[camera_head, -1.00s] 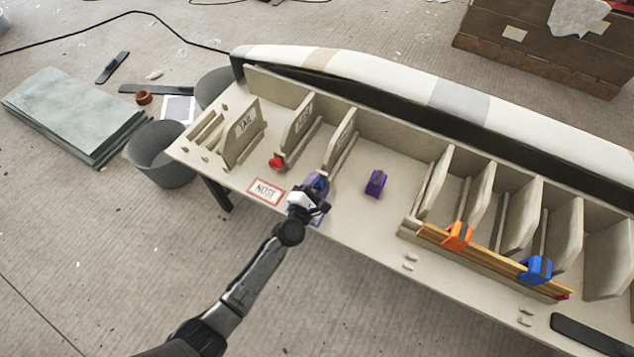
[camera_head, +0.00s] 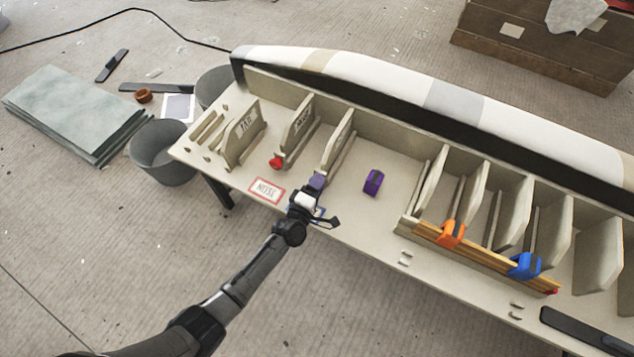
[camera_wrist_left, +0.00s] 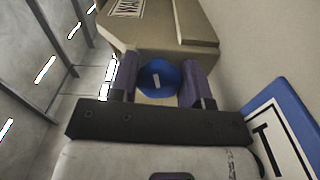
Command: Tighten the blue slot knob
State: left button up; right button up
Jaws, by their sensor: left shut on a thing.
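The blue slot knob (camera_wrist_left: 159,78) is a round blue ball with a pale slot mark, at the middle of the left wrist view. It sits at the end of a beige slot upright (camera_wrist_left: 165,35). My left gripper (camera_wrist_left: 160,84) has its purple fingers closed on either side of the knob. In the head view my left gripper (camera_head: 318,181) is at the front end of the third upright from the left (camera_head: 340,140), and it hides the knob there. My right gripper is not in view.
A red knob (camera_head: 276,162) is on the neighbouring upright. A purple block (camera_head: 373,182) stands on the bench (camera_head: 370,225) to the right. Orange (camera_head: 452,234) and blue (camera_head: 525,266) clamps grip a wooden strip. A red-edged label (camera_head: 267,190) lies left of the gripper.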

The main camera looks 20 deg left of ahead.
pick_arm(q)
jog(key=shift+m, duration=0.5)
jog(key=o, duration=0.9)
jog(key=shift+s, duration=0.25)
jog(key=s+p, duration=0.1)
jog(key=s, duration=0.3)
jog(key=s+a+p, duration=0.1)
jog(key=s+p, duration=0.1)
jog(key=s, duration=0.3)
jog(key=s+p, duration=0.2)
jog(key=s, duration=0.2)
jog(key=shift+s+a, duration=0.15)
jog(key=shift+a, duration=0.2)
